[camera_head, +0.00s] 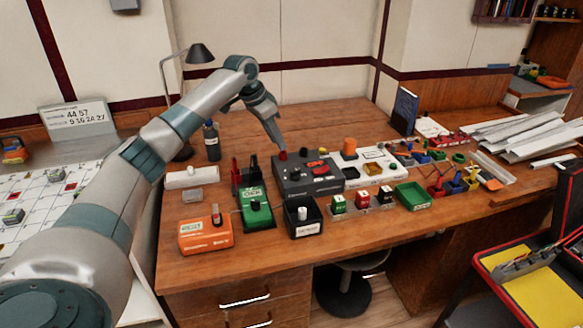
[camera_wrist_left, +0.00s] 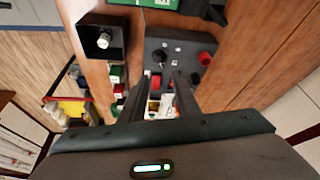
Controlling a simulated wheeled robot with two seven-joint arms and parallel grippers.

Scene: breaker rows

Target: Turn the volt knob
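A dark grey control box (camera_head: 300,188) stands mid-table, with a red knob at its back left corner, a red part on top and small dark knobs. No label is readable, so I cannot tell which knob is the volt knob. My left gripper (camera_head: 280,147) points down at the box's back left corner, close to the red knob. My right gripper is not in view.
Right are a green tray (camera_head: 413,196) and small coloured parts. A lamp (camera_head: 199,53) and bottle (camera_head: 211,141) stand behind. The table's back is clear.

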